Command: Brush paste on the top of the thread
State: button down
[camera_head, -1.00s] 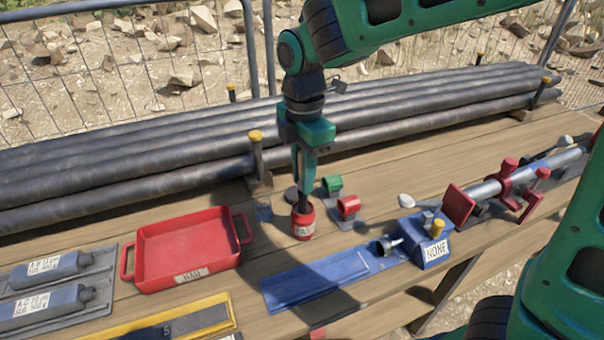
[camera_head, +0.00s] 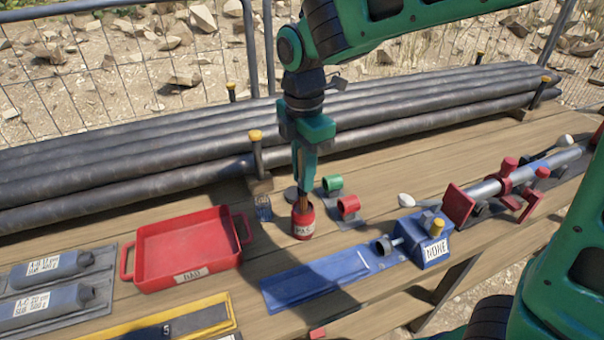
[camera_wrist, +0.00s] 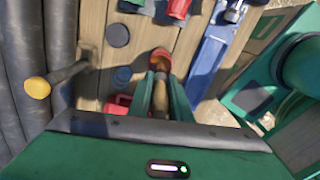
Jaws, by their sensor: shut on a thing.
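My gripper (camera_head: 304,165) points straight down and is shut on a brush (camera_head: 304,196) with a brown handle. The brush also shows between the fingers in the wrist view (camera_wrist: 162,88). Its lower end is inside or just at the mouth of the red paste pot (camera_head: 303,222), so the bristles are hidden. The pot stands on the bench and its rim shows in the wrist view (camera_wrist: 160,57). A grey pipe (camera_head: 487,190) lies in red clamps at the right. I cannot make out a thread on it.
A red tray (camera_head: 185,249) lies left of the pot. A blue block (camera_head: 432,238) labelled NONE and a blue plate (camera_head: 320,278) lie in front. Long dark pipes (camera_head: 200,170) run behind.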

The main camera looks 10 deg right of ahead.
jog(key=shift+r, duration=3.2)
